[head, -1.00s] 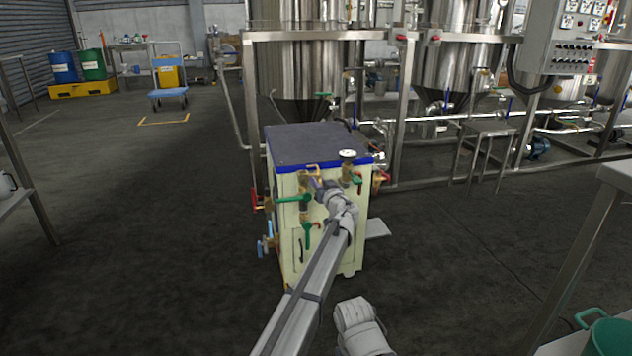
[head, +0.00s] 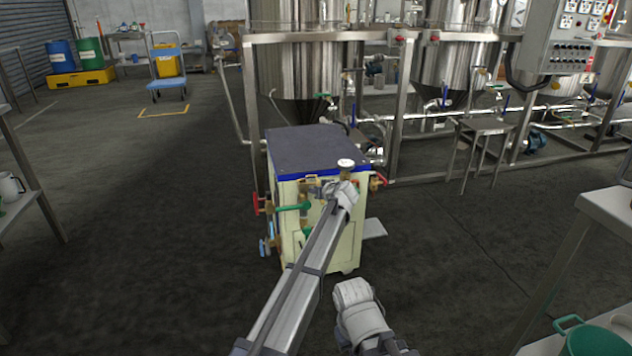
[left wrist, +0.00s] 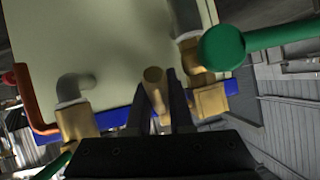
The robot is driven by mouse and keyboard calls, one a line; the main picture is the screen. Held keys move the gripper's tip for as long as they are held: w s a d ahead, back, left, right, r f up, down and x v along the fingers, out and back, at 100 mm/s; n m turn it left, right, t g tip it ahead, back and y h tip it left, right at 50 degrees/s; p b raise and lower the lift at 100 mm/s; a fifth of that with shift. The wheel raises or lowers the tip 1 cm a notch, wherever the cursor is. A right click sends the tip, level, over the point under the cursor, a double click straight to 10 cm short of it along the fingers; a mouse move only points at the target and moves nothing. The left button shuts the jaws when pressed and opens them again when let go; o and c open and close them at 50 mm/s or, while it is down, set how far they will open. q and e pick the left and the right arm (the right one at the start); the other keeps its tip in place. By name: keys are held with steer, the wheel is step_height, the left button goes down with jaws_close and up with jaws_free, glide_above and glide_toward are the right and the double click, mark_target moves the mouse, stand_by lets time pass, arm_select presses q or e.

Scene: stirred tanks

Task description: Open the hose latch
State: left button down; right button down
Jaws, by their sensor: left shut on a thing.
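A cream cabinet (head: 350,240) with a dark top and blue rim stands ahead, with valves and fittings on its front. My left gripper (left wrist: 162,103) is at the upper front of this cabinet. Its two dark fingers are shut on a brass-coloured round rod (left wrist: 155,84), which I take for the hose latch. In the head view my left wrist covers the fingertips and most of the latch. Brass fittings flank the fingers in the left wrist view, one with a green-handled valve (left wrist: 222,47).
A red handwheel (head: 256,204) and a green-handled valve (head: 292,208) stick out on the cabinet's left. A pale gauge (head: 345,163) stands close by my wrist. Steel tanks (head: 300,60) on frames stand behind. The floor left of the cabinet is clear.

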arm_select(q)
steer(key=shift+s+g+h+p, duration=0.15)
steer(key=shift+g+h+p, duration=0.15)
steer(key=shift+g+p, duration=0.4)
steer(key=c, duration=1.1)
jaws_free()
steer(key=shift+s+d+r, duration=0.1)
